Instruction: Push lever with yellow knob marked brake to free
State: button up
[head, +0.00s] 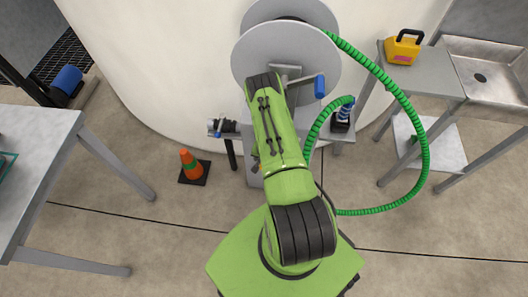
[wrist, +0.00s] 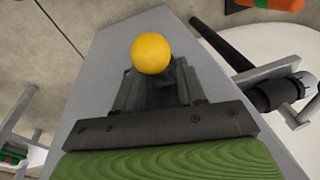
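The round yellow knob (wrist: 151,53) shows in the wrist view just ahead of my fingertips, in front of a grey panel or post (wrist: 98,65). A dark part, perhaps its lever, shows behind it. My gripper (wrist: 157,80) has its two dark fingers apart, with a gap between them. I cannot tell whether a finger touches the knob. No brake or free marking is readable. In the head view, my green arm hides the gripper and the knob.
A hose reel (head: 283,60) with a blue-handled crank (head: 319,86) stands against a large pale tank (head: 150,50). A green hose (head: 424,140) loops to the right. An orange cone (head: 189,160) stands on the floor at left. Tables flank both sides.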

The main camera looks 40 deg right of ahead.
jog(key=p+v, duration=0.3)
jog(key=v, duration=1)
jog(key=shift+r+p, duration=0.3)
jog(key=shift+r, duration=0.05)
